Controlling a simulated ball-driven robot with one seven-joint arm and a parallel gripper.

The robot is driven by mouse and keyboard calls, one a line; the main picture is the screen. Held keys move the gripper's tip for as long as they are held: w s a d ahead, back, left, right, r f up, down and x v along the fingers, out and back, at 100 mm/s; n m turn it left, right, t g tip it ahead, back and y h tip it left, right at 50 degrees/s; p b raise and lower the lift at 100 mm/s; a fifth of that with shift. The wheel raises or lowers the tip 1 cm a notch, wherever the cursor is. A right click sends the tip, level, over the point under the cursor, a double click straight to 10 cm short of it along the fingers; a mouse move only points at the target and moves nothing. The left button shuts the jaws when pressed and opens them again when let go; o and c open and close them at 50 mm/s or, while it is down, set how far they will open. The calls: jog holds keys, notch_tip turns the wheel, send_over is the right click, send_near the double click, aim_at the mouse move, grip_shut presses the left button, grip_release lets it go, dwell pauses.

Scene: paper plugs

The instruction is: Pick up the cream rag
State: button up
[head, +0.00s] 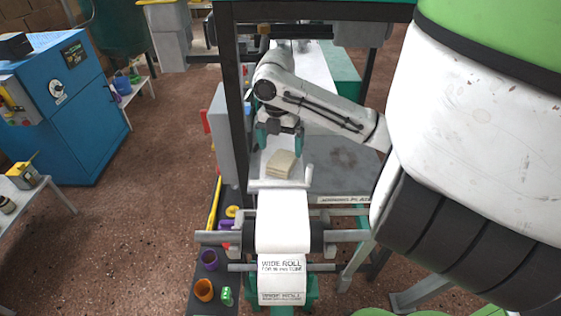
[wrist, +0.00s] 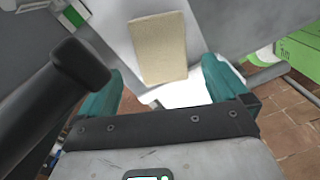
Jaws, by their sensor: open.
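The cream rag (head: 281,164) is a folded, squarish pad lying on a pale surface just behind the wide paper roll. In the wrist view the rag (wrist: 160,47) shows flat and whole, ahead of the fingers and between their lines. My gripper (head: 279,143) has teal fingers and hangs pointing down above the rag. The fingers are apart with nothing between them. In the wrist view my gripper (wrist: 163,88) shows one teal finger on each side, apart from the rag.
A white paper roll (head: 283,221) on a metal shaft stands in front of the rag. A dark upright post (head: 233,90) rises left of my arm. A grey box (head: 229,130) stands to the left.

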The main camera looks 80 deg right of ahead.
aim_at(282, 159)
jog(key=shift+s+f+p, duration=0.2)
jog(key=shift+f+p, duration=0.2)
jog(key=shift+f, duration=1.75)
jog(key=c, duration=1.2)
jog(key=shift+r, duration=0.15)
